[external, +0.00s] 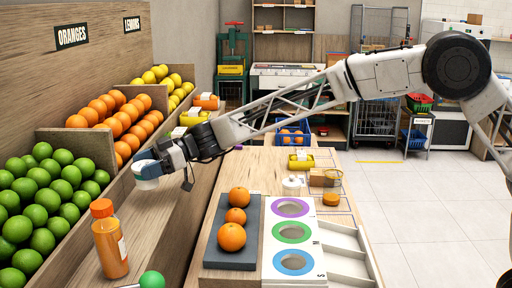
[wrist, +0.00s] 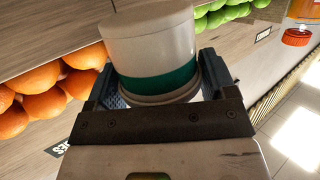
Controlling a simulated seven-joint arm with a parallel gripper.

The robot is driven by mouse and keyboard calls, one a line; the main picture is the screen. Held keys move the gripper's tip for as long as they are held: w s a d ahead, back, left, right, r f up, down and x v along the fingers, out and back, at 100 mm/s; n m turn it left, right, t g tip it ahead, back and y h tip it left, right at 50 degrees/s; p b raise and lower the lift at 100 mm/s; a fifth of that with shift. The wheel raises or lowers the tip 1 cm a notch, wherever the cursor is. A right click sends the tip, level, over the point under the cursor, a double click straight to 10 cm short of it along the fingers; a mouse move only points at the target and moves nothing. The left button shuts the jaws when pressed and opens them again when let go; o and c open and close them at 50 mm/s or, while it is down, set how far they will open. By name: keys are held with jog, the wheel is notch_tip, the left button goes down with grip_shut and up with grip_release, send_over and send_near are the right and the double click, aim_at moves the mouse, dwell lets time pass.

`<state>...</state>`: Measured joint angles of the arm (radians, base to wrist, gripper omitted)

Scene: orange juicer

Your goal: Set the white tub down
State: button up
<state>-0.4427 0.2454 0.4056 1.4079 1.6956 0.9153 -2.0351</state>
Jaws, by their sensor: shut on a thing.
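The white tub (wrist: 150,45) with a green band is between the two fingers of my gripper (wrist: 160,85) in the wrist view. My gripper is shut on it. In the external view the tub (external: 147,184) shows as a small white shape at the end of my gripper (external: 160,165). It is held over the wooden ledge in front of the fruit bins, near the low wooden divider. The external view does not clearly show whether the tub touches the ledge.
Limes (external: 45,190) and oranges (external: 120,120) fill the bins on the left. A dark board (external: 228,258) with several oranges lies right of the divider, beside a white panel with rings (external: 291,233).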

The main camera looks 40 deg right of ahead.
jog(key=shift+f, duration=2)
jog(key=shift+w+a+f, duration=0.1)
jog(key=shift+w+f, duration=0.05)
jog(key=shift+f, duration=0.1)
jog(key=shift+f, duration=0.1)
jog(key=o, duration=0.9)
jog(key=shift+f, duration=0.1)
jog(key=shift+o, duration=0.2)
jog(key=shift+v, duration=3.7)
jog(key=shift+r, duration=0.2)
